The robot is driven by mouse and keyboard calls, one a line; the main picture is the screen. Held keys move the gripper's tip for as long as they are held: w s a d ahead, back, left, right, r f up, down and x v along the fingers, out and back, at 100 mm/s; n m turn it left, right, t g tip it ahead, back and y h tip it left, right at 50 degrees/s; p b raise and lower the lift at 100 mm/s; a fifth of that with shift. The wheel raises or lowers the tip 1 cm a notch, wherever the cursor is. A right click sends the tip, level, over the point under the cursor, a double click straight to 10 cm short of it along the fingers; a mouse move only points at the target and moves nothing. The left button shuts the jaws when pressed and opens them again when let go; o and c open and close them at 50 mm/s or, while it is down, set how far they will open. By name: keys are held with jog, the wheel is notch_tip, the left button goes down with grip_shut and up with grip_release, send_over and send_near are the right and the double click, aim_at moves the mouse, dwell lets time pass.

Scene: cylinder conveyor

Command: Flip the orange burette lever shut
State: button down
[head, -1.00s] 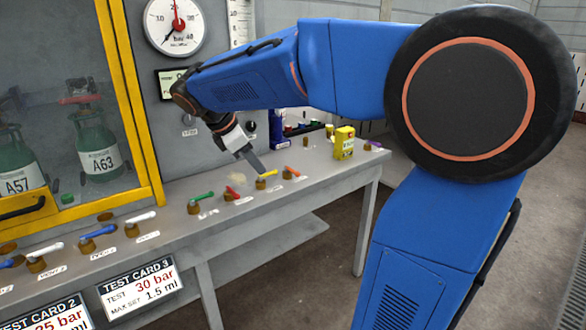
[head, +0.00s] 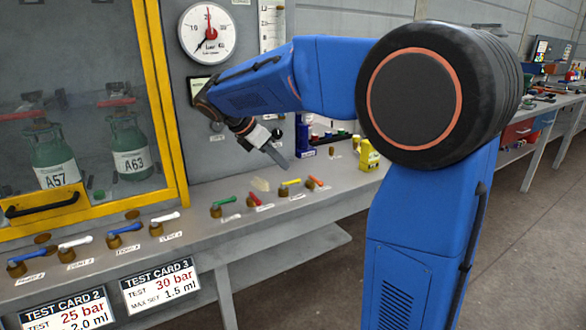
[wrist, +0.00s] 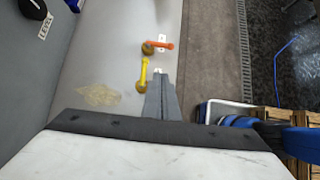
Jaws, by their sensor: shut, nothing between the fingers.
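The orange lever (head: 314,182) sits on a brass valve on the grey bench, near the right end of the lever row. In the wrist view the orange lever (wrist: 160,45) points right, lying beyond the yellow lever (wrist: 143,75). My gripper (head: 284,164) is shut and empty, pointing down above the bench near the yellow lever. In the wrist view its dark fingers (wrist: 162,92) are beside the yellow lever and short of the orange one. I cannot tell the exact height gap.
Red (head: 255,198) and green (head: 224,200) levers stand to the left. A yellow box (head: 369,156) stands behind to the right. A pale patch (wrist: 98,95) marks the bench.

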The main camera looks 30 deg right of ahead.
aim_at(315, 181)
jog(key=x, duration=0.8)
jog(key=shift+d+f, duration=0.3)
jog(key=d, duration=0.3)
jog(key=shift+f, duration=0.4)
jog(key=shift+w+d+f, duration=0.1)
jog(key=shift+d, duration=0.45)
